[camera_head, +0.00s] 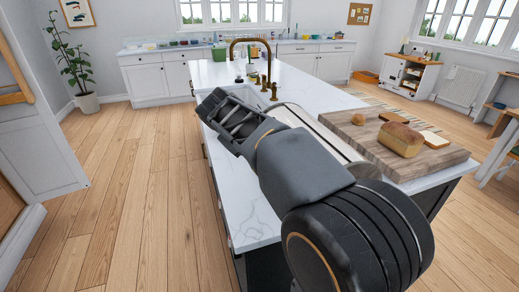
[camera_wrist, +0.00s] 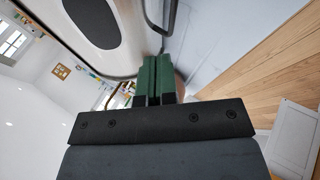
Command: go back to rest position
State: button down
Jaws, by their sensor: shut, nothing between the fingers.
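My gripper (camera_wrist: 157,62) shows in the wrist view with its two green-faced fingers side by side and together, nothing between them. In the head view my dark arm reaches from the lower right over the white marble-topped island (camera_head: 262,215). The gripper end is above the island's left part, near the sink and brass tap (camera_head: 268,55). The fingertips are hard to make out there.
A wooden board (camera_head: 360,140) with a bread loaf (camera_head: 401,139), slices and a roll lies on the island's right side. A potted plant (camera_head: 88,103) stands at the back left. White cabinets (camera_head: 150,78) line the back wall. The wooden floor (camera_head: 130,200) left of the island is clear.

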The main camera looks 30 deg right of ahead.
jog(key=s+a+f+y+p, duration=0.2)
jog(key=s+a, duration=0.1)
jog(key=s, duration=0.1)
jog(key=s+a+f+y+p, duration=0.2)
jog(key=s+a+f, duration=0.1)
jog(key=s+a, duration=0.1)
jog(key=s+a+f+y+p, duration=0.1)
jog(key=s+a+f+y, duration=0.1)
jog(key=s+a, duration=0.1)
jog(key=shift+s+a+f+m+p, duration=0.3)
jog(key=shift+s+p, duration=0.1)
jog(key=shift+s, duration=0.2)
jog(key=s, duration=0.1)
jog(key=s+p, duration=0.1)
jog(key=shift+s+a+r+y+p, duration=0.25)
jog(key=shift+s+a+y+p, duration=0.05)
jog(key=shift+s+y, duration=0.1)
jog(key=shift+r, duration=0.25)
